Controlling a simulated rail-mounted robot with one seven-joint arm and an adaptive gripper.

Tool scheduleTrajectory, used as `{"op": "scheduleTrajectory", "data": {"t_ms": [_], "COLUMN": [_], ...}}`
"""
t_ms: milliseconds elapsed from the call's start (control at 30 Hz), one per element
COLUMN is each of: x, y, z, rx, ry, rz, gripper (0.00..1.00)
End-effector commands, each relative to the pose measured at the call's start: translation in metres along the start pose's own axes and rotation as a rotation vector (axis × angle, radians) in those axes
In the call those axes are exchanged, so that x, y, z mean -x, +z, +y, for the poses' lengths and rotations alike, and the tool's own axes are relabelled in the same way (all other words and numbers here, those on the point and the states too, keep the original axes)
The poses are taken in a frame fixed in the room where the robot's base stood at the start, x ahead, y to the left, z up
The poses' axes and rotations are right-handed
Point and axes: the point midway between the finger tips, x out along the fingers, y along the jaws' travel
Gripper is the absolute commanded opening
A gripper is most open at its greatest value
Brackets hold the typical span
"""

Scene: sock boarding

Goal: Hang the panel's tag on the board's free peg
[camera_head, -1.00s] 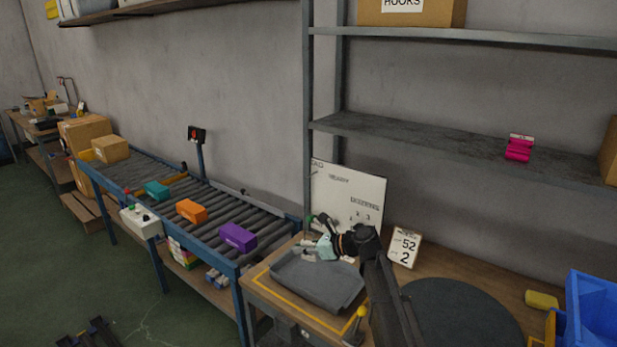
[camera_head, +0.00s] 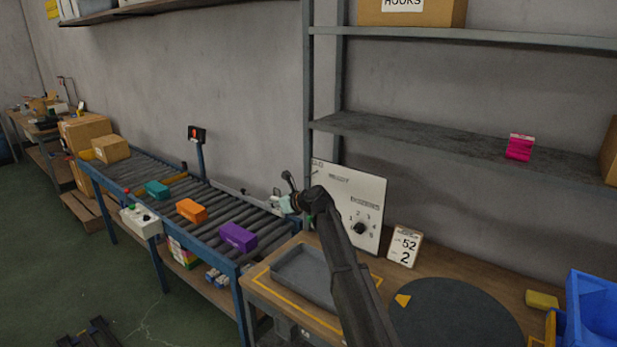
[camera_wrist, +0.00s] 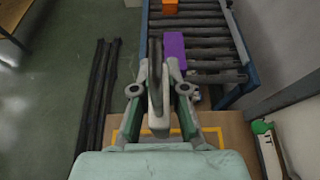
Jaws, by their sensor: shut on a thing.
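My gripper (camera_head: 284,202) is raised at the left edge of a white upright panel (camera_head: 345,200) with printed words, numbers and a black dial (camera_head: 359,228). In the wrist view my gripper (camera_wrist: 157,120) is shut on a thin, long piece (camera_wrist: 156,85), dark at the far end and pale grey near the fingers. I cannot tell surely whether this is the tag. In the head view a small grey piece (camera_head: 277,192) shows at the fingertips, above the conveyor's near end. No peg can be made out.
A grey tray (camera_head: 303,278) lies on the bench below my gripper, with a dark round disc (camera_head: 455,320) to its right. The roller conveyor (camera_wrist: 205,60) carries an orange and a purple box (camera_head: 238,237). A blue bin (camera_head: 590,310) is far right.

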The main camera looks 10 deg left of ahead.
Motion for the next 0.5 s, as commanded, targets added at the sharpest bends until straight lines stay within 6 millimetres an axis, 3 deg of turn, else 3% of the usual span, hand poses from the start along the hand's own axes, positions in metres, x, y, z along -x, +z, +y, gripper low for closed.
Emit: {"op": "scheduleTrajectory", "data": {"t_ms": [167,500], "x": [-0.001,-0.001], "y": [0.002,0.004], "z": [-0.013,-0.089], "rx": [0.000,-0.001], "ry": [0.000,0.000], "rz": [0.001,0.001], "gripper": [0.00,0.00]}}
